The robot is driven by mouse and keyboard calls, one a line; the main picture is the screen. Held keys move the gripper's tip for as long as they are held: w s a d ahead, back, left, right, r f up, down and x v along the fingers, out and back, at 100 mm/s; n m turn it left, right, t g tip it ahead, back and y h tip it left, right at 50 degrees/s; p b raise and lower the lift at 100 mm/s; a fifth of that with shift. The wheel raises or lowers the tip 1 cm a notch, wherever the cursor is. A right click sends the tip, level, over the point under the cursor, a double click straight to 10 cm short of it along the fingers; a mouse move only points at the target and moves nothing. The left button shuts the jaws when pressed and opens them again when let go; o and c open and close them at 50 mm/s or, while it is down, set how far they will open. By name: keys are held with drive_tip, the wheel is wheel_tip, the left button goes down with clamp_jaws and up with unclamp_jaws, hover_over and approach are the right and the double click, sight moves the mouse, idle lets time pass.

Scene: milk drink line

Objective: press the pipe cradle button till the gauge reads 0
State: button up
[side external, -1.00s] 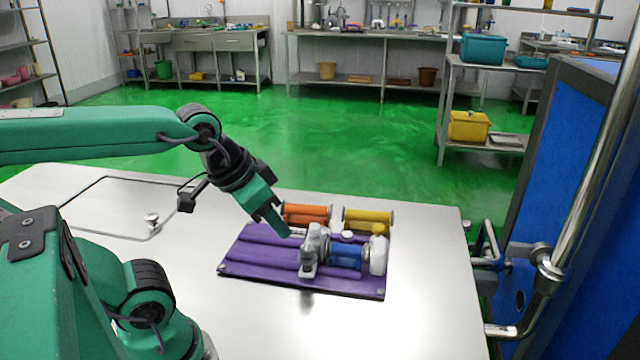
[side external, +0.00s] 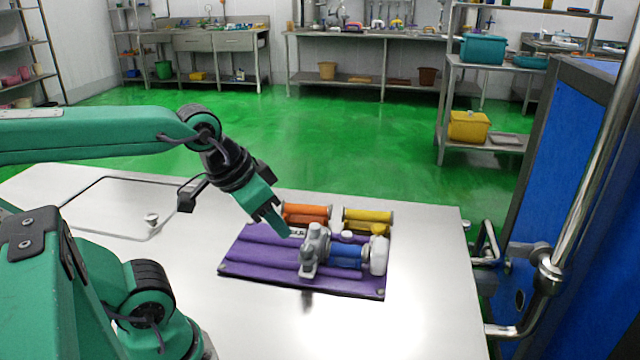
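A purple ridged cradle (side external: 250,270) lies on the steel table. On its right part sits a blue pipe piece (side external: 347,256) with a grey fitting (side external: 314,250) at its left end and a white round end piece (side external: 379,256) at its right. A small white round cap (side external: 347,235) shows behind the blue piece; I cannot tell whether it is the button. No gauge reading can be made out. My gripper (side external: 273,222) points down over the cradle's back edge, left of the grey fitting. Its fingers overlap in this view, so their gap and any contact are unclear.
An orange roll (side external: 306,214) and a yellow roll (side external: 368,219) lie behind the cradle. A small metal knob (side external: 151,219) stands on the table at left. The table (side external: 430,290) is bare to the right and front. A blue panel with metal rails (side external: 545,290) stands at right.

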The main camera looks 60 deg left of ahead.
drive_tip(key=shift+c, duration=0.3)
clamp_jaws()
idle(1.3)
